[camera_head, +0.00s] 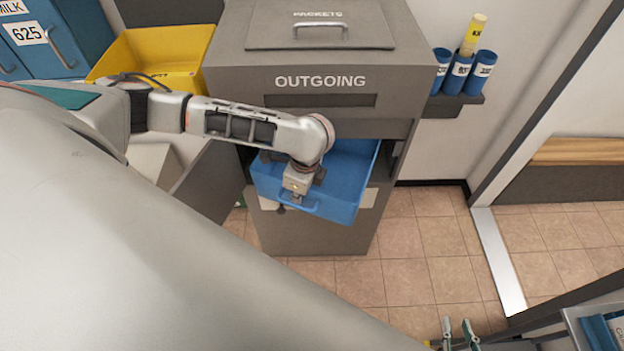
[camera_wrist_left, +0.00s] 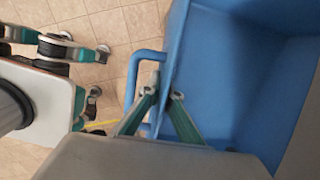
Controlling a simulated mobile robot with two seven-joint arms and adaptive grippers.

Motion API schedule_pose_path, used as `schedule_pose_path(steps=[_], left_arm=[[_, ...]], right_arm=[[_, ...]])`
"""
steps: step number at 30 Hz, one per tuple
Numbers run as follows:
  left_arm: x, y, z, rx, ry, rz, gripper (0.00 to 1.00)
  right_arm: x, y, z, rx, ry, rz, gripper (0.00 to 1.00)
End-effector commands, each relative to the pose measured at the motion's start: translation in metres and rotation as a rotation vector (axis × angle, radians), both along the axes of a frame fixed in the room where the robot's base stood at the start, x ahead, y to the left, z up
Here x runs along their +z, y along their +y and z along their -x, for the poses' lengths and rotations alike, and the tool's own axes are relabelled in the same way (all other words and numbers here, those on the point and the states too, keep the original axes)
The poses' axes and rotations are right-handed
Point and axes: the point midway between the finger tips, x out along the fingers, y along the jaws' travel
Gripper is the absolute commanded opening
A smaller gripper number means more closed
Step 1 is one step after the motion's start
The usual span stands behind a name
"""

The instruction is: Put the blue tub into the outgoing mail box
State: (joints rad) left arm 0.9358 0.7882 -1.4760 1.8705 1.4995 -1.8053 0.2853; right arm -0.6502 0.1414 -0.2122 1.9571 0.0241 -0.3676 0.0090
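The blue tub (camera_head: 345,180) sits partly inside the opening of the grey outgoing mail box (camera_head: 325,105), below its slot. Its front end with the handle sticks out, turned a little. My left gripper (camera_head: 297,196) is at this front end. In the left wrist view, my left gripper (camera_wrist_left: 165,92) has one finger inside the blue tub (camera_wrist_left: 235,80) and the other outside, between wall and handle; it looks closed on the wall. The tub's far end is hidden. My right gripper (camera_head: 457,325) is low at the bottom edge, fingers apart and empty.
A yellow bin (camera_head: 165,45) stands left of the mail box, beside blue lockers (camera_head: 50,40). Blue tube holders (camera_head: 462,75) sit on a wall shelf at right. The tiled floor (camera_head: 430,235) right of the box is clear. Another blue item (camera_head: 598,330) lies at bottom right.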

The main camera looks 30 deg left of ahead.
Motion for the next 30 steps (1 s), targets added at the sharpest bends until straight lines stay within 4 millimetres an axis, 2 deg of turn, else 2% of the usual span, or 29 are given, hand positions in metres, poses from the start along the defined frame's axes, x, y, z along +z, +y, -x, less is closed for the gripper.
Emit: schedule_pose_path(steps=[1,6,10,18,24,30], left_arm=[[-0.001,0.001,-0.015,0.002,-0.005,-0.001,0.00],[-0.001,0.003,-0.051,0.001,-0.004,-0.001,0.00],[-0.001,0.005,-0.067,0.000,-0.002,0.000,0.00],[0.000,0.007,-0.084,0.001,-0.003,0.000,0.00],[-0.033,0.006,-0.081,-0.001,0.001,0.000,0.00],[-0.034,0.006,-0.082,-0.001,-0.002,0.000,0.00]], right_arm=[[-0.005,0.000,0.001,0.000,0.002,0.001,0.23],[-0.013,0.000,0.002,0.000,0.005,0.000,0.23],[-0.017,0.000,0.002,0.000,0.007,-0.001,0.23],[-0.017,0.001,0.001,0.000,0.001,-0.002,0.23],[-0.031,0.001,0.004,-0.001,0.008,-0.003,0.23],[-0.035,0.001,0.006,-0.002,0.015,-0.002,0.23]])
